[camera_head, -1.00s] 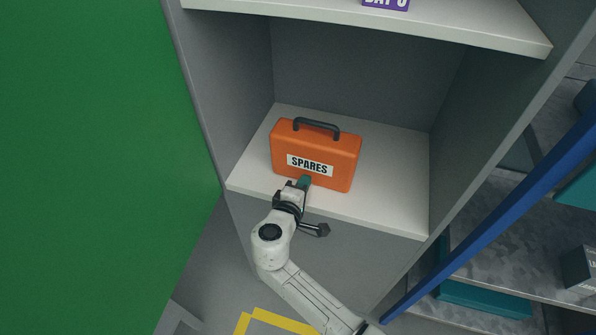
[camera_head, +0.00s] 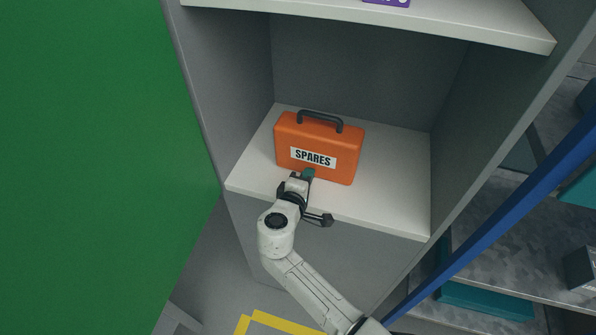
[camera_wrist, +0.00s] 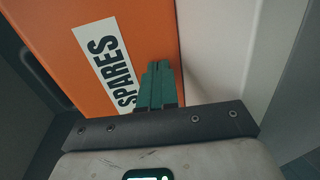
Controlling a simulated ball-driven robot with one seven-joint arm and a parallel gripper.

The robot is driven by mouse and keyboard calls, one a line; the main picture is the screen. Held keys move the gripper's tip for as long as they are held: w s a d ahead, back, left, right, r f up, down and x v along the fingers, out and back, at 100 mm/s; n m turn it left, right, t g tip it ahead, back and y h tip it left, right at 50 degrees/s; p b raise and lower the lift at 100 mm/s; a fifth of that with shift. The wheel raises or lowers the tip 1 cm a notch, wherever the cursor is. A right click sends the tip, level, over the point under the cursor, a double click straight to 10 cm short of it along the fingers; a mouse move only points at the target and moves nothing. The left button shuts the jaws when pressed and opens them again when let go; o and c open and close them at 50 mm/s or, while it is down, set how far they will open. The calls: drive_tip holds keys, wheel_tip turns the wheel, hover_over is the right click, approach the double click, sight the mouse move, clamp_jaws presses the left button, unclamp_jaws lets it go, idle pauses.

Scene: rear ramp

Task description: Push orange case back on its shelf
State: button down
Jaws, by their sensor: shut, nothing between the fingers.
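The orange case (camera_head: 343,163) stands upright on the white shelf (camera_head: 390,190), with its dark handle on top and a white "SPARES" label on its front. Shelf surface shows behind it, to its right and in front of it. My gripper (camera_head: 309,173) is shut, with its green fingertips at the lower front of the case, just below the label. In the wrist view the shut fingers (camera_wrist: 158,80) lie over the orange face (camera_wrist: 150,35) beside the label, with nothing between them. They look to be touching the case, though the exact contact is hidden.
Grey cabinet walls stand left and right of the shelf, and an upper white shelf (camera_head: 470,30) hangs above. A large green panel (camera_head: 90,150) is at the left. A blue bar (camera_head: 500,210) and metal shelving with teal items are at the right.

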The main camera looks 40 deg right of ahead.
drive_tip(key=shift+w+d, duration=0.2)
drive_tip(key=shift+d, duration=0.15)
drive_tip(key=shift+a, duration=0.1)
drive_tip(key=f+p+v, duration=0.1)
drive_tip(key=f+v, duration=0.1)
drive_tip(key=v, duration=0.9)
drive_tip(key=shift+s+a+f, duration=0.35)
drive_tip(key=shift+s+a, duration=0.05)
drive_tip(key=shift+a, duration=0.1)
idle(0.6)
drive_tip(key=s+d+f+m+g+y, duration=0.1)
drive_tip(key=s+d, duration=0.1)
drive_tip(key=s+d+f+m+g, duration=0.1)
drive_tip(key=s+d, duration=0.1)
drive_tip(key=s, duration=0.1)
drive_tip(key=s+d+f+m+g+y, duration=0.1)
drive_tip(key=s+d+f+g, duration=0.1)
drive_tip(key=s, duration=0.1)
drive_tip(key=shift+s+d+m+y, duration=0.15)
drive_tip(key=shift+d+m+y, duration=0.15)
drive_tip(key=shift+d, duration=0.05)
drive_tip(key=s+a+m+g+y, duration=0.3)
drive_tip(key=s+y, duration=0.7)
drive_tip(key=s, duration=0.7)
drive_tip(key=shift+s+f, duration=0.3)
drive_tip(key=shift+f, duration=0.2)
